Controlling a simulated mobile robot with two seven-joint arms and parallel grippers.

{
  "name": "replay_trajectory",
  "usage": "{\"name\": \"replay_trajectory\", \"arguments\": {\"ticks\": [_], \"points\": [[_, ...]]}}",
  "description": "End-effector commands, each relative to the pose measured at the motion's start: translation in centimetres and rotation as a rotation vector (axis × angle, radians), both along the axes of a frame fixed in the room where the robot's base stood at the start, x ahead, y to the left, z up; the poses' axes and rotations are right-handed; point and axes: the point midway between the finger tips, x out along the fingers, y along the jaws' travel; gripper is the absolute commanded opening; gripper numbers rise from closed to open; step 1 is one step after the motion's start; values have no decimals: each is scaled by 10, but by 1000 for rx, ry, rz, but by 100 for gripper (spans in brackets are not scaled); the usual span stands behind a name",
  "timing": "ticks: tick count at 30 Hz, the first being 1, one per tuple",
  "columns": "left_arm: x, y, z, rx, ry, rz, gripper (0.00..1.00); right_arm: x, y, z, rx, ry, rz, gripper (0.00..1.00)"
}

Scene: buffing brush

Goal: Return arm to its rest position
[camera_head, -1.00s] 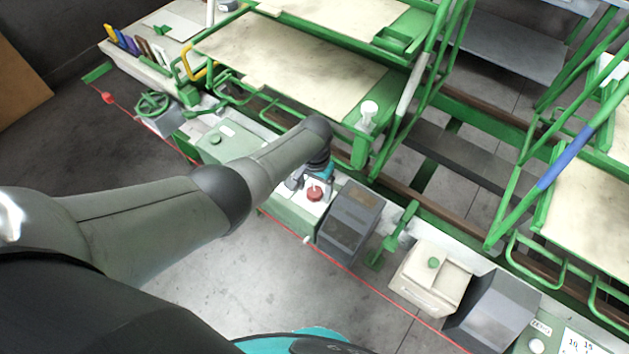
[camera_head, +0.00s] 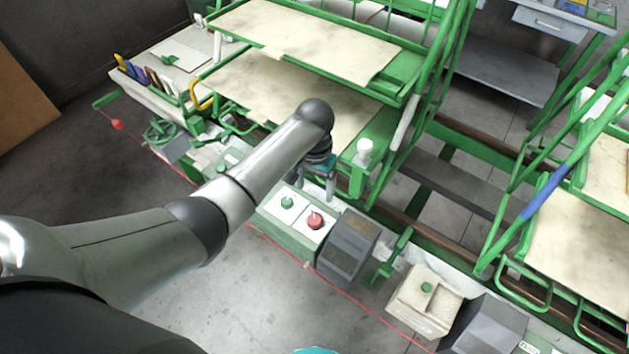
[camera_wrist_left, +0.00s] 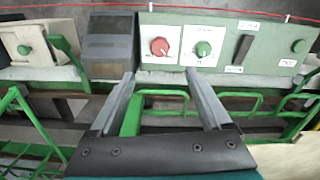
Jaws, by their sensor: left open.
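My left arm comes in from the left of the head view, its wrist bent down over the long machine panel. My left gripper (camera_head: 318,184) hangs just behind the panel's red and green buttons, its fingers partly seen. In the left wrist view the left gripper (camera_wrist_left: 163,82) is open, with two spread grey fingers and nothing between them. The red knob (camera_head: 314,221) and the green button (camera_head: 287,202) are apart from the gripper. They also show beyond the fingertips in the wrist view, as a red knob (camera_wrist_left: 159,46) and a green button (camera_wrist_left: 204,49). My right gripper is not in view.
A dark grey box (camera_head: 348,247) and a beige box with a green button (camera_head: 424,299) stand along the panel. Green-framed racks with worn boards (camera_head: 300,40) rise behind the wrist. A red cord (camera_head: 345,290) runs along the front. Open floor (camera_head: 270,300) lies before it.

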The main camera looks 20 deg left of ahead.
Motion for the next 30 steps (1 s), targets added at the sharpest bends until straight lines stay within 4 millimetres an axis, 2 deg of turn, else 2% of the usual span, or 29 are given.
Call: {"name": "replay_trajectory", "arguments": {"ticks": [4,21,26,30], "points": [[0,0,5,0,1,0,81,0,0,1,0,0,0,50],[-3,-1,4,-3,0,-3,81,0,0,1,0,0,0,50],[-25,-11,-5,-31,-19,-24,81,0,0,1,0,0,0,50],[-61,-20,-11,-70,-60,-44,81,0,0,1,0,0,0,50]]}}
